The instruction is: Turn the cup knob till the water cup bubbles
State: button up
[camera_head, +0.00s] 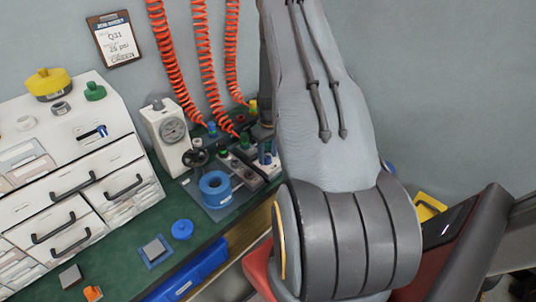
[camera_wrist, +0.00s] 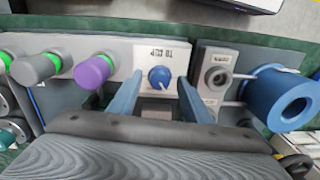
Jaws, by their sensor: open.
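The blue cup knob (camera_wrist: 160,77) sits on a pale panel (camera_wrist: 148,56) with upside-down lettering that appears to read "TO CUP". My gripper (camera_wrist: 159,84) is open in the wrist view. Its two blue fingers are on the left and right of the knob, with a visible gap on each side. I cannot tell how far the tips are above the panel. In the head view my arm hides the gripper and I cannot make out the knob. I cannot identify the water cup or any bubbles in either view.
Orange coiled hoses (camera_head: 206,70) hang behind the bench.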

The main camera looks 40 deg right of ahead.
jog(key=shift+f, duration=0.2)
jog(key=c, duration=1)
jog(key=shift+c, duration=0.2)
jog(key=shift+m, duration=0.3)
jog(key=m+b, duration=0.2)
jog(key=m, duration=0.3)
jog(key=shift+b, duration=0.35)
jog(key=m+b, duration=0.1)
jog(key=m, duration=0.5)
jog(key=shift+a, duration=0.1)
jog(key=shift+b, duration=0.3)
